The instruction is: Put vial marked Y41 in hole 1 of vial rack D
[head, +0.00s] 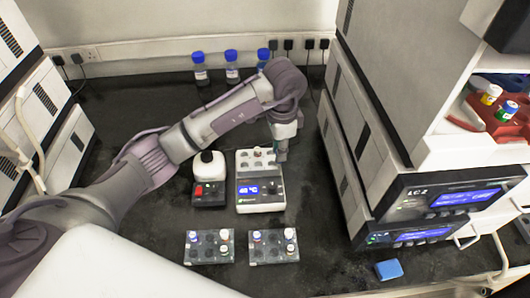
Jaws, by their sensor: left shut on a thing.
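My left gripper (281,148) points down at the right rear edge of a white device with a vial block (260,203). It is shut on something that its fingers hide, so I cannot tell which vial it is. Some white-capped vials (258,153) stand in the block just left of the gripper. Two grey vial racks lie in front: a left rack (209,257) and a right rack (273,257). Each holds a few vials with white or blue-marked caps, and has empty holes. The rack letters and vial marks are too small to read. My right gripper is not in view.
A small device with a red switch (209,194) stands left of the block device. Blue-capped bottles (201,75) line the back. Large instruments (410,208) wall in the right side. A blue box (389,270) lies front right. Dark bench (320,225) is free around the racks.

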